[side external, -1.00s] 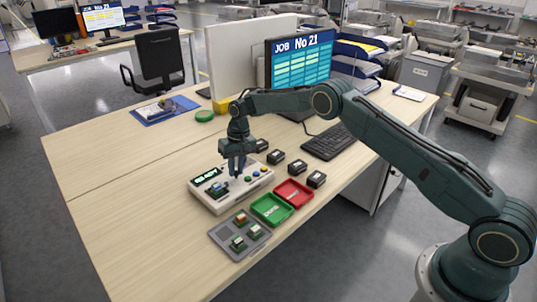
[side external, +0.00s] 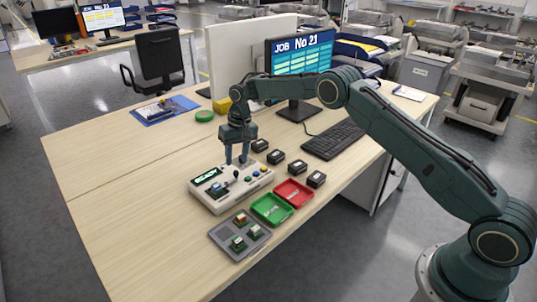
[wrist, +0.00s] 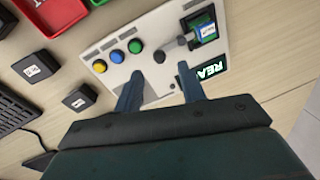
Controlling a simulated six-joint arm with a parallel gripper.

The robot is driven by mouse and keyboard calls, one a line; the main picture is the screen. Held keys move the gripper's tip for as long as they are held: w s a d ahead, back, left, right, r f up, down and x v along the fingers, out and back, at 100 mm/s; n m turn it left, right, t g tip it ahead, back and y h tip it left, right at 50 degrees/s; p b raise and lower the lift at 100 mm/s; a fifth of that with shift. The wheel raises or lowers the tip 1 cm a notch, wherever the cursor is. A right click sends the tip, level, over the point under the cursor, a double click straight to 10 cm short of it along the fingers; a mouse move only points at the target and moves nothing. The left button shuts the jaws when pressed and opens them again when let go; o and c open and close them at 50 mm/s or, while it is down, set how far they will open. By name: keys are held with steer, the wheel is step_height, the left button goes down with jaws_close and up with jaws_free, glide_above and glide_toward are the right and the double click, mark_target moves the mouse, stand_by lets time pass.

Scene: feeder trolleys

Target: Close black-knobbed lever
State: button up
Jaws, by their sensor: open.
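The white test box (side external: 207,205) stands on the desk, with a lit display reading READY (side external: 206,176). The lever's black knob (side external: 236,174) stands up from the box top; in the wrist view the knob (wrist: 160,54) lies at the end of a short grey arm beside the socket. A green board (side external: 218,189) sits in the socket, and shows in the wrist view (wrist: 205,28). My gripper (side external: 237,161) is open above the box, pointing down. In the wrist view its fingertips (wrist: 160,80) are on either side of the knob's line, apart from it. Exact height is unclear.
Yellow, blue and green buttons (wrist: 117,56) line the box. A green tray (side external: 272,210), a red tray (side external: 294,193) and a grey tray with several boards (side external: 224,238) lie in front. Several black blocks (side external: 276,157) and a keyboard (side external: 332,140) lie behind.

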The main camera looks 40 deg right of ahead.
step_height(320, 180, up, 9)
steer(key=d, duration=0.1)
steer(key=shift+s, duration=0.15)
steer(key=shift+d+r, duration=0.1)
